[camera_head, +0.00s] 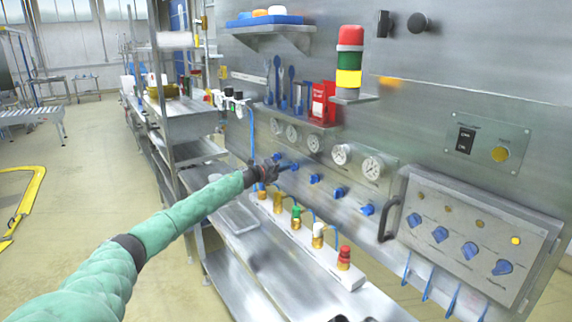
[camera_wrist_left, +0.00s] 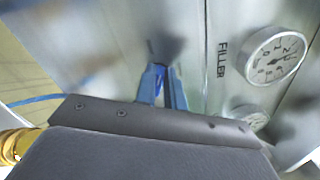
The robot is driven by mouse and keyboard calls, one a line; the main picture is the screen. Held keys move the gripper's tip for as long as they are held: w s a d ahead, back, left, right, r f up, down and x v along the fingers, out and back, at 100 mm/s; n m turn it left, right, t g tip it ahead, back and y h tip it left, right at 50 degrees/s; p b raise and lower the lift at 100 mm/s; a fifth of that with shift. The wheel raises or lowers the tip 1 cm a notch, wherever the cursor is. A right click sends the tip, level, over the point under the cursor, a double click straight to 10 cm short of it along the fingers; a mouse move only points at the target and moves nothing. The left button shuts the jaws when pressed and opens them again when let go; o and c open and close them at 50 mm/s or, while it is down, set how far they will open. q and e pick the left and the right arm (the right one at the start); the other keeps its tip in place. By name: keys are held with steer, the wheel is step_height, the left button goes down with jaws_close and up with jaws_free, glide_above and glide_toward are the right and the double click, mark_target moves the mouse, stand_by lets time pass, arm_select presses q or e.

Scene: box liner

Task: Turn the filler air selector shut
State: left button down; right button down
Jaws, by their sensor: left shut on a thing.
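The wall panel carries a row of blue selector knobs below a row of gauges. My left gripper (camera_head: 282,168) reaches the left part of this row, and its dark hand hides part of the panel. In the left wrist view its two blue fingers (camera_wrist_left: 165,84) are close together, shut on a small blue knob at the panel face. The printed word FILLER stands beside the fingers, so the knob is the filler air selector. The fingers hide most of it, and I cannot read its pointer angle. My right gripper is not in view.
Other blue selectors (camera_head: 340,192) continue to the right under the gauges (camera_head: 341,154). Below is a ledge with several coloured-top fittings (camera_head: 317,235). A control box (camera_head: 470,240) with a black handle (camera_head: 389,220) juts out at right. A signal tower (camera_head: 349,62) stands above.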

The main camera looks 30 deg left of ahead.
arm_select(q)
steer(key=n, duration=0.1)
steer(key=n+p, duration=0.1)
steer(key=n, duration=0.1)
steer(key=n+p, duration=0.1)
steer(key=n, duration=0.1)
steer(key=shift+a+f, duration=0.2)
steer(key=shift+f, duration=0.1)
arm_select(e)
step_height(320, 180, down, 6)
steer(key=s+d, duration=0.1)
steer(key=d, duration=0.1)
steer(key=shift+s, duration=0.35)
arm_select(q)
steer(key=shift+n, duration=0.3)
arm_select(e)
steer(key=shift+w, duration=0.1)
arm_select(q)
steer(key=c, duration=1.5)
jaws_free()
steer(key=shift+f, duration=0.1)
